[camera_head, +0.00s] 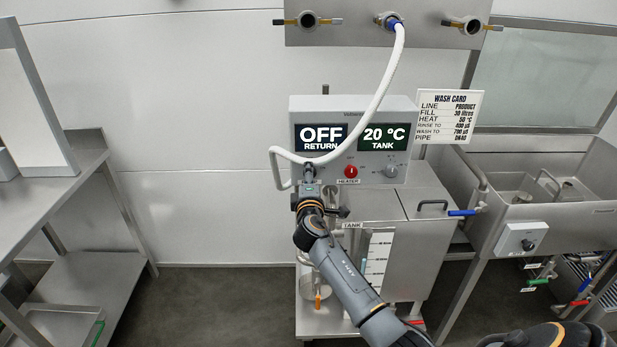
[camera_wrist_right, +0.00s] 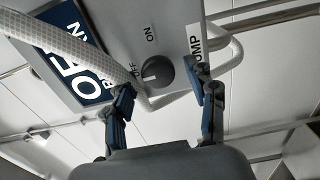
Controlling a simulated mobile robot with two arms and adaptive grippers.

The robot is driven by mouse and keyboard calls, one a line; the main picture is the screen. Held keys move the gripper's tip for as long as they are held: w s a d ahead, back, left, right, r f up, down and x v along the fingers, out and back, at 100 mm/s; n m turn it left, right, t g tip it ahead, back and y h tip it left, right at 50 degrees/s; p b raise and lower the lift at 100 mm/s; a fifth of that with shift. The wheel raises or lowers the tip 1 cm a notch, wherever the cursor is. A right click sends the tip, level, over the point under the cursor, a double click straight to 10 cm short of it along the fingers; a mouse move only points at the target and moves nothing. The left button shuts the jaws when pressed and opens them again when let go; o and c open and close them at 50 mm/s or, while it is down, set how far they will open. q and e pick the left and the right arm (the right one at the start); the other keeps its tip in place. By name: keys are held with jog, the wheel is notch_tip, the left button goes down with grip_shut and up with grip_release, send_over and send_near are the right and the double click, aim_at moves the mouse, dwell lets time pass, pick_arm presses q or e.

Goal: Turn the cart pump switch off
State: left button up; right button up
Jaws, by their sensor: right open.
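The pump switch (camera_wrist_right: 157,72) is a dark round knob on the grey control box (camera_head: 354,105). In the right wrist view it has OFF and ON labels and a partly hidden pump label (camera_wrist_right: 194,43). Its light pointer mark appears turned toward OFF. My right gripper (camera_wrist_right: 165,94) is open, with its fingertips on either side of the knob and a little short of it; I cannot tell if they touch anything. In the head view the right gripper (camera_head: 308,172) covers the switch at the box's lower left. My left gripper is not in view.
A white hose (camera_head: 388,75) hangs from the wall plate across the box and loops beside my right gripper. The red heater knob (camera_head: 351,171) and a grey knob (camera_head: 391,171) sit to the right. The box display (camera_head: 321,137) reads OFF RETURN.

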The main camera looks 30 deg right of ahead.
jog(key=v, duration=1.2)
